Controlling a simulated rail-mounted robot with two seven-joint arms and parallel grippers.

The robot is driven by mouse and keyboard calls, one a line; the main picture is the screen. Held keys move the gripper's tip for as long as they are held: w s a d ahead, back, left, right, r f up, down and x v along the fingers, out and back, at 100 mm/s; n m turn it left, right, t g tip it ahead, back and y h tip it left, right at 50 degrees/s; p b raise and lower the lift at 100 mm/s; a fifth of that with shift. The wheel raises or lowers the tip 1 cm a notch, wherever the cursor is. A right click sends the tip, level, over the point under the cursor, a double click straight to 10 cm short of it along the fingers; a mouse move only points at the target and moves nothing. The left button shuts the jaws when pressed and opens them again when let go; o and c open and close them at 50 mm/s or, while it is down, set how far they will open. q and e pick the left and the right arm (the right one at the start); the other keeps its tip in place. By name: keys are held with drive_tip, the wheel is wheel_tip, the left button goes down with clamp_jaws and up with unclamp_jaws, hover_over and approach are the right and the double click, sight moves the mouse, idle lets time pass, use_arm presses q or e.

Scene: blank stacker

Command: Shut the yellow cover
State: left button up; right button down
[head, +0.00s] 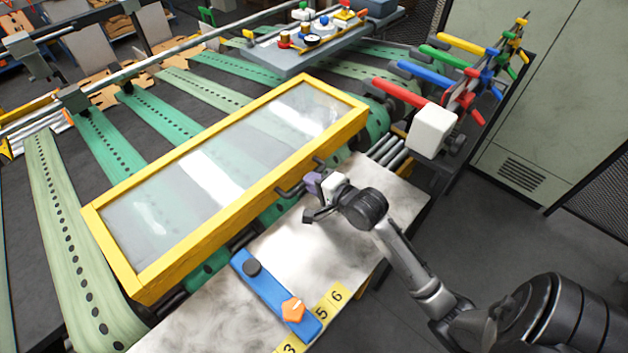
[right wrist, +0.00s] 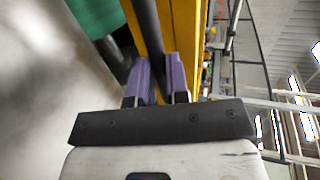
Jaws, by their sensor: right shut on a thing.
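The yellow cover (head: 210,235) is a long yellow frame around a clear panel, lying across the green belts in the head view. I cannot tell whether it lies flat or a little raised. A dark bar handle (head: 290,192) sits on its front side, towards the right end. My right gripper (head: 312,183) is at this handle. In the right wrist view its purple fingers (right wrist: 160,80) are shut on either side of the dark bar, with the cover's yellow edge (right wrist: 184,30) just beyond. My left gripper is not in view.
A pale worktop (head: 275,235) runs along the front, bearing a blue bar (head: 270,292) with a black knob and an orange knob. Coloured levers (head: 455,70) stand at the right, near a white block (head: 432,131). A grey plate with small parts (head: 300,52) lies behind the cover.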

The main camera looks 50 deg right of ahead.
wheel_tip(320, 180, down, 2)
drive_tip(key=shift+s+f+g, duration=0.1)
drive_tip(key=shift+s+g, duration=0.05)
drive_tip(key=shift+g, duration=0.25)
drive_tip(key=c, duration=1.1)
unclamp_jaws()
drive_tip(key=shift+s+a+r, duration=0.1)
drive_tip(key=shift+s+r, duration=0.3)
drive_tip(key=v, duration=1.3)
